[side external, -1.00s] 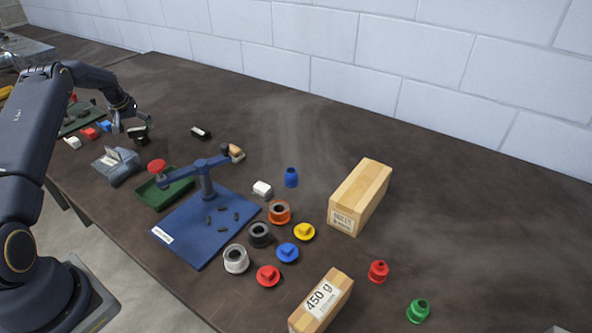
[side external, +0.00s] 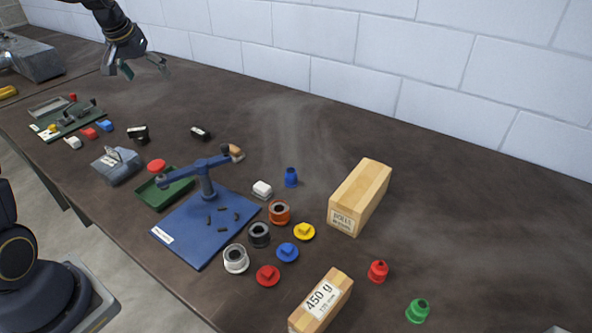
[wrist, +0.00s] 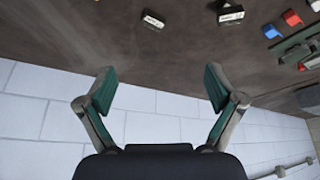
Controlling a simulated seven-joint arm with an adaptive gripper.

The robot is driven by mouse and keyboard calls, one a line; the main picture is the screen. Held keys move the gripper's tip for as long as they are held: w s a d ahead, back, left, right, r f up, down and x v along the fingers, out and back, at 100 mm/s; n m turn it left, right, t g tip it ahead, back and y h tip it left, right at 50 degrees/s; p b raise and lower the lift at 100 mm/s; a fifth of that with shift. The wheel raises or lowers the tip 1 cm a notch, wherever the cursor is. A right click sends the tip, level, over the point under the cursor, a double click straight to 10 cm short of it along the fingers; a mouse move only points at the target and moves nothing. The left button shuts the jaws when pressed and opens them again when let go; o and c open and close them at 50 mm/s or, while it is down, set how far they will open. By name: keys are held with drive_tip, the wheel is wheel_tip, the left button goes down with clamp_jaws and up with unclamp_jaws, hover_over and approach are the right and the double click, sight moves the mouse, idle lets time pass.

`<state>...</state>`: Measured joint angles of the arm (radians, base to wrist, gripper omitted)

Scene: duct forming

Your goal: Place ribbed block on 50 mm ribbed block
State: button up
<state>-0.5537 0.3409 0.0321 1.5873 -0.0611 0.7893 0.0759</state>
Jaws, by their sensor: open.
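Two small dark blocks with white labelled faces lie apart on the bench. One block (side external: 138,133) is by the blue block at the left; the other block (side external: 200,133) stands alone to its right. Both show in the wrist view, the first (wrist: 231,14) at the top right and the second (wrist: 153,20) at the top centre. I take these for the ribbed blocks; ribs and the 50 mm size are not readable. My gripper (side external: 144,68) is raised near the back wall, open and empty, and clear of both blocks. Its spread fingers (wrist: 158,85) show nothing between them.
Blue (side external: 105,125), red (side external: 89,133) and white (side external: 72,142) blocks lie left of the first block. A grey-blue box (side external: 117,168), a green tray (side external: 155,197) and a blue press (side external: 207,180) stand in front. The bench behind the two blocks is clear.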

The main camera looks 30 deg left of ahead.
drive_tip(key=s+d+r+m, duration=0.1)
drive_tip(key=s+d+r, duration=0.15)
drive_tip(key=d, duration=0.35)
drive_tip(key=s+d+r+m+t+h, duration=0.1)
drive_tip(key=s+d, duration=0.3)
drive_tip(key=d, duration=0.3)
drive_tip(key=s+d+r+m, duration=0.1)
drive_tip(key=s+d+r, duration=0.1)
drive_tip(key=s+d, duration=0.3)
drive_tip(key=s+d+f+m+h, duration=0.1)
drive_tip(key=s+d+f+m, duration=0.2)
drive_tip(key=s+d, duration=0.6)
drive_tip(key=s, duration=0.2)
drive_tip(key=shift+s+d+f, duration=0.2)
drive_tip(key=shift+s+f, duration=0.1)
drive_tip(key=shift+s, duration=0.05)
